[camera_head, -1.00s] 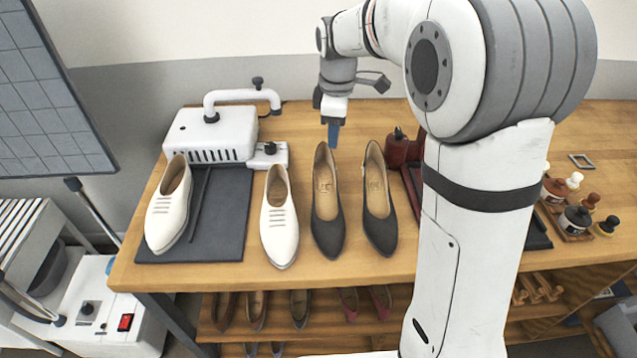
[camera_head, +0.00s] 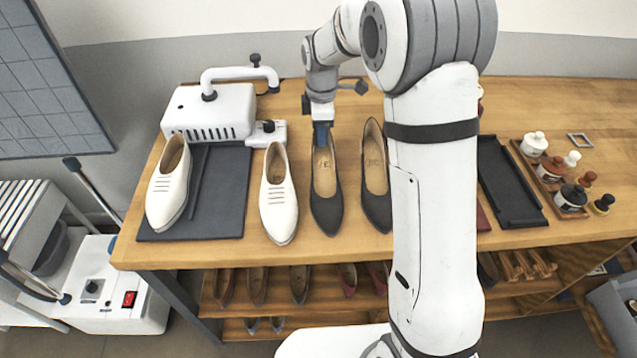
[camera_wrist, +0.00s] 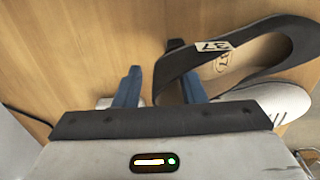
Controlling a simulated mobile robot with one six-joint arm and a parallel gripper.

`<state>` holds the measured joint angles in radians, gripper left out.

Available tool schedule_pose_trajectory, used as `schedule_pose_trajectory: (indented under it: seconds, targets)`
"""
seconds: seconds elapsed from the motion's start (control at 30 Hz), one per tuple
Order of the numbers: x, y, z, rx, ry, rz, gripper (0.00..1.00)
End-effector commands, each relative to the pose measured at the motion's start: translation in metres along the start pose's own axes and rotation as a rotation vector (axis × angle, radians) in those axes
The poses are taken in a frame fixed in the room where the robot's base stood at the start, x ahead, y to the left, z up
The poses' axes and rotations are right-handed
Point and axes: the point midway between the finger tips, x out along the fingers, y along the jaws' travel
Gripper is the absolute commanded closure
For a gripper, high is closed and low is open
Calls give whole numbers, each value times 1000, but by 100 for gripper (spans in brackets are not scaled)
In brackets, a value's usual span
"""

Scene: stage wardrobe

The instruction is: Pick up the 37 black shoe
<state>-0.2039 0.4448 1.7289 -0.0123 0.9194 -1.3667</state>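Two black shoes stand side by side on the wooden table, toes toward the front: the left one (camera_head: 327,212) and the right one (camera_head: 378,208), which my arm partly covers. My gripper (camera_head: 321,138) is at the heel end of the left black shoe. In the wrist view, a black shoe (camera_wrist: 262,32) shows the number 37 on a tag and on its insole. My gripper's blue fingers (camera_wrist: 160,88) are apart there. The shoe's heel edge lies between them, with one finger outside and the other appearing within the opening. Firm contact is not visible.
A white shoe (camera_head: 279,215) stands close on the left; another (camera_head: 168,198) is on a dark mat (camera_head: 222,205) before a white machine (camera_head: 210,108). A black tray (camera_head: 508,185) and several bottles (camera_head: 572,197) are at right. More shoes sit on the shelf below.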

Motion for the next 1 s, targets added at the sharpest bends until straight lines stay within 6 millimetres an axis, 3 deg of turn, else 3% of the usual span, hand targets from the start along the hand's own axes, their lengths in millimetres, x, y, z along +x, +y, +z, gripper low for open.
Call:
schedule_pose_trajectory:
  seconds: [0.1,0.57,1.0]
  targets:
    - [0,0,0,1,0,0,63]
    - [0,0,1,2,0,0,100]
    - [-7,1,1,3,1,3,100]
